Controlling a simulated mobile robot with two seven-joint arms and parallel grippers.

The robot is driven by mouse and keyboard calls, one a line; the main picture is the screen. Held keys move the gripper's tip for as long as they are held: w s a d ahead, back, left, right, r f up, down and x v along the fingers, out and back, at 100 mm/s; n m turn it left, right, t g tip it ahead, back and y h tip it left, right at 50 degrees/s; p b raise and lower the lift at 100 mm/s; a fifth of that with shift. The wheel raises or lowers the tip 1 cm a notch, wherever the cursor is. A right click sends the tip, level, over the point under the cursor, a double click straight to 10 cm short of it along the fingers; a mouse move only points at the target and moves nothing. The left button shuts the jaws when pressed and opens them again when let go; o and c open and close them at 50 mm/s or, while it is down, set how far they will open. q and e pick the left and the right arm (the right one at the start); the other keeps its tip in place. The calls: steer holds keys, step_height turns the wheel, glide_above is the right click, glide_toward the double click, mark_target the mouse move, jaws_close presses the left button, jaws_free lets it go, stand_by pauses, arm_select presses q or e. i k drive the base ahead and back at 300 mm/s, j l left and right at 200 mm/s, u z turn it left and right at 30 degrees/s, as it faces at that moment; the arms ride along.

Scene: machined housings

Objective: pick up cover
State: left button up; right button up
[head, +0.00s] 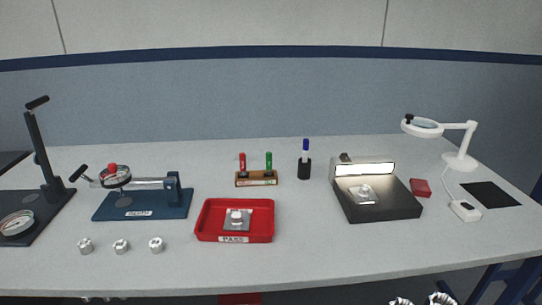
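No part is marked as the cover, and I cannot tell which one it is. A square grey metal part with a round raised top (237,218) lies in the red tray labelled PASS (205,228). A similar metal part (363,194) sits in the lit black box (385,211) to the right. Three small round metal pieces stand in a row at the front left: left piece (85,246), middle piece (121,246), right piece (156,245). I see neither of my grippers clearly. Pale ribbed shapes at the bottom edge, right of centre, are cut off and too partial to identify.
A blue clamp fixture (140,208) and a black stand (40,155) occupy the left. A wooden pen rack (257,180), a black pen cup (304,169), a red block (420,187) and a magnifier lamp (458,160) stand further right.

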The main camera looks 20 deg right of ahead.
mark_target(364, 194)
steer(key=z, duration=1.25)
steer(key=i+l, duration=0.1)
steer(key=l, duration=0.35)
steer(key=i+l, duration=0.15)
steer(key=l, duration=0.25)
steer(key=i+l, duration=0.1)
steer(key=l, duration=0.35)
steer(key=i+l, duration=0.15)
steer(key=l, duration=0.25)
steer(key=l+u, duration=0.1)
steer(key=u, duration=0.3)
steer(key=l+u, duration=0.1)
steer(key=u, duration=0.3)
steer(key=l+u, duration=0.1)
steer(key=u, duration=0.25)
